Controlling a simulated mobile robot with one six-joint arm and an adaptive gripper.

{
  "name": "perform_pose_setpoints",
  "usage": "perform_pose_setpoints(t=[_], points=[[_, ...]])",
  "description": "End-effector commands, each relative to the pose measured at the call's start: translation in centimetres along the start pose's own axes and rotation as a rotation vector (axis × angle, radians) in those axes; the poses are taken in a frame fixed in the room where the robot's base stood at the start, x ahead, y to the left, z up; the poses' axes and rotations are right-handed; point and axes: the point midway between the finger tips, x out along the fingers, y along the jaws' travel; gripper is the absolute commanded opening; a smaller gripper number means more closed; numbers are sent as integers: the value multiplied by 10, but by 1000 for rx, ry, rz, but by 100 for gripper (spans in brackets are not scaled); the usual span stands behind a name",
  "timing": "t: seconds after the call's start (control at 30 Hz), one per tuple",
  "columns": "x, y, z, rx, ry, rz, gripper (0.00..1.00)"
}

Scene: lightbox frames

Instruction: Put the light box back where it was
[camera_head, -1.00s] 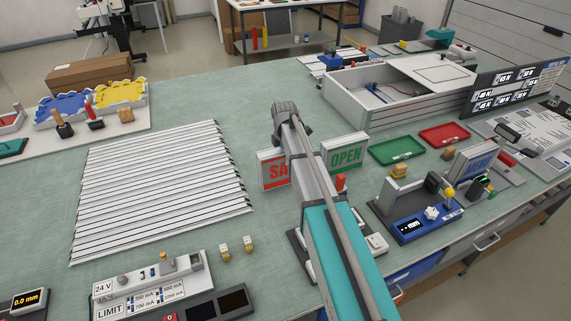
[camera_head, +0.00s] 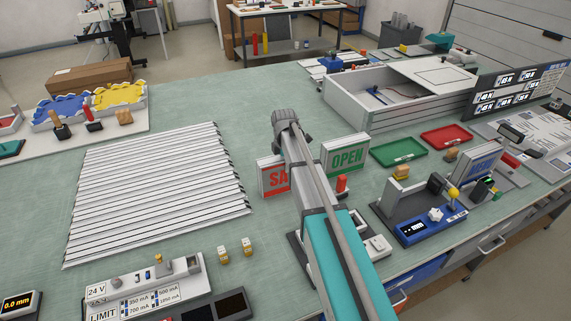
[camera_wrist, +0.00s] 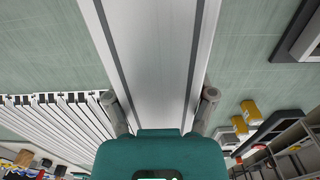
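The light box with red "SA" letters (camera_head: 273,178) stands upright left of my arm in the head view; its right part is hidden behind the arm. In the wrist view a pale frame with dark strips (camera_wrist: 155,60), which seems to be this box from close up, runs between the fingers. My gripper (camera_wrist: 162,108) has a finger against each side of it and appears shut on it. I cannot tell whether the box touches the bench. A green "OPEN" light box (camera_head: 346,155) stands just to the right.
A slatted white panel (camera_head: 155,190) lies left of the box. A power supply (camera_head: 145,285) and two small yellow-white pieces (camera_head: 234,248) are in front. Green (camera_head: 397,151) and red (camera_head: 446,135) trays and a blue control unit (camera_head: 425,222) are right. Bare bench lies behind the boxes.

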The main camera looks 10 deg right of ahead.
Motion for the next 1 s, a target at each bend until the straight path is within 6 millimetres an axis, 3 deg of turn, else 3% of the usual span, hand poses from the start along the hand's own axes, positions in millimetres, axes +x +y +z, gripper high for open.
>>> perform_pose_setpoints(t=[0.03,0.13,0.67,1.0], points=[[0,0,0,0,0,0,82],[0,0,0,0,0,0,100],[-2,0,0,0,0,0,100],[-19,0,1,1,0,0,100]])
